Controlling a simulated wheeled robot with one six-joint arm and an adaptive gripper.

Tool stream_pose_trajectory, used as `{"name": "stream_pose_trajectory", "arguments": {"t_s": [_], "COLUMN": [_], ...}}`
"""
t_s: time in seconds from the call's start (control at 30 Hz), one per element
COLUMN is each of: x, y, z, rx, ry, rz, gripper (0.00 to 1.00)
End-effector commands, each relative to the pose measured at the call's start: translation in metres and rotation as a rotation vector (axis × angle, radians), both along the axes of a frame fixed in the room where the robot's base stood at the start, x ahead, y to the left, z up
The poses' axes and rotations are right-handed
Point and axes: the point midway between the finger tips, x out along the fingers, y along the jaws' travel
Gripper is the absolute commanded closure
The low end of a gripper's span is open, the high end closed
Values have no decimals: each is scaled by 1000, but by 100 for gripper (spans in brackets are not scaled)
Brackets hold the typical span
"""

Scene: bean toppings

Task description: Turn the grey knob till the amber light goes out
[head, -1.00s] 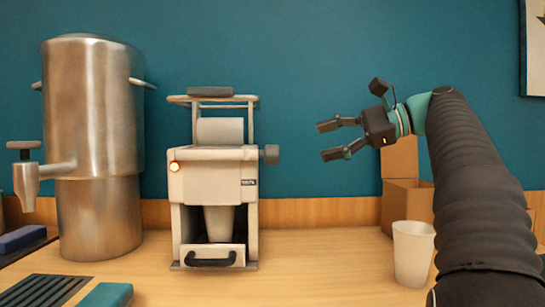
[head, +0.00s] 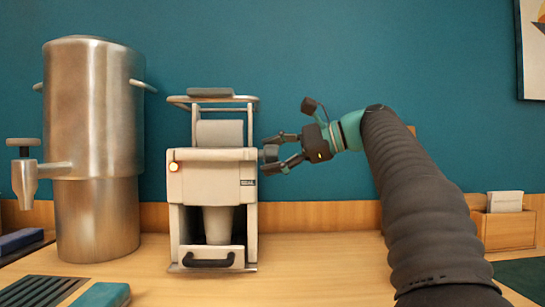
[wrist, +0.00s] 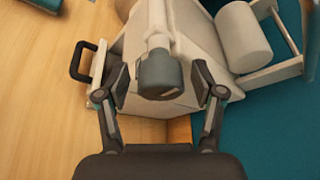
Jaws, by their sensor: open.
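The grey knob (head: 270,153) sticks out from the right side of a pale machine (head: 215,176). The amber light (head: 174,167) on the machine's front left glows. My gripper (head: 273,154) is at the machine's right side, with its fingers spread above and below the knob. In the wrist view, the knob (wrist: 160,74) sits between the two open fingers of my gripper (wrist: 160,86), with a gap showing on each side.
A large metal urn (head: 97,120) with a tap stands to the left. A cup (head: 218,224) stands inside the machine above a drawer with a dark handle (head: 210,260). A wooden box (head: 508,231) stands at the right.

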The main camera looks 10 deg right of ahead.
Motion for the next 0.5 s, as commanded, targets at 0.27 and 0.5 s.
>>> {"name": "stream_pose_trajectory", "arguments": {"t_s": [0.27, 0.5], "x": [0, 0], "y": [0, 0], "z": [0, 0], "rx": [0, 0], "ry": [0, -1], "rz": [0, 0], "gripper": [70, 92]}}
